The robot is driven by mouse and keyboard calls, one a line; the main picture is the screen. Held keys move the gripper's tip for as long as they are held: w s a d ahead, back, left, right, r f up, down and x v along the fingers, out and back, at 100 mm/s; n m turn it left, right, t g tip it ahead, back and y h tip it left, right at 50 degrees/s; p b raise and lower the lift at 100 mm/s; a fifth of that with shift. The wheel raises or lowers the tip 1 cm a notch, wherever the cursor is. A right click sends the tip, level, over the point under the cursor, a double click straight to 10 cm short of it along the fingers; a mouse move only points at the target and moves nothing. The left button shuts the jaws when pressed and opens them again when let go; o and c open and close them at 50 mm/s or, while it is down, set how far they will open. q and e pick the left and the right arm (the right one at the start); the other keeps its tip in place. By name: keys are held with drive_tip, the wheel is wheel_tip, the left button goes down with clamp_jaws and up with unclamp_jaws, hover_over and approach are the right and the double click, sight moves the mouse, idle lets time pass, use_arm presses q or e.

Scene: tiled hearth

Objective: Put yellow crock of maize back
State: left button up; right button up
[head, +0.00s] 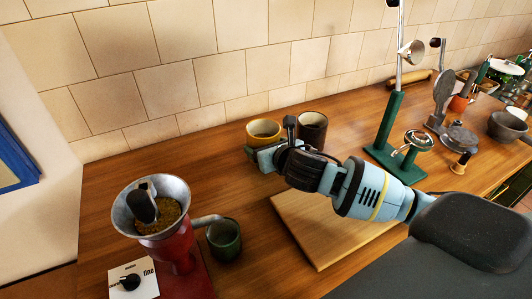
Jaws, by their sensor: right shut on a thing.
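The yellow crock (264,128) stands upright towards the back of the wooden counter, by the tiled wall. Its mouth faces up and its inside looks yellowish. My right gripper (262,151) reaches in from the right and is shut on the crock at its near side. The gripper and wrist hide the crock's lower part, so I cannot tell whether its base touches the counter. A dark brown crock (314,125) stands just right of it, partly behind my wrist. My left gripper is out of view.
A red grain mill (176,252) with a grain-filled metal hopper stands front left, a green cup (224,240) beside it. A pale wooden board (316,240) lies below my right arm. A green stand (385,135) rises to the right. Counter left of the crock is clear.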

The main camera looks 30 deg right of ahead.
wheel_tip(320, 180, down, 2)
drive_tip(key=shift+f, duration=0.15)
drive_tip(key=o, duration=1.3)
drive_tip(key=shift+s+f, duration=0.1)
drive_tip(key=shift+f, duration=0.05)
drive_tip(key=shift+s+r, duration=0.25)
drive_tip(key=shift+r, duration=0.05)
drive_tip(key=p+v, duration=0.1)
drive_tip(key=v, duration=1)
drive_tip(key=shift+s+r, duration=0.1)
drive_tip(key=shift+s, duration=0.1)
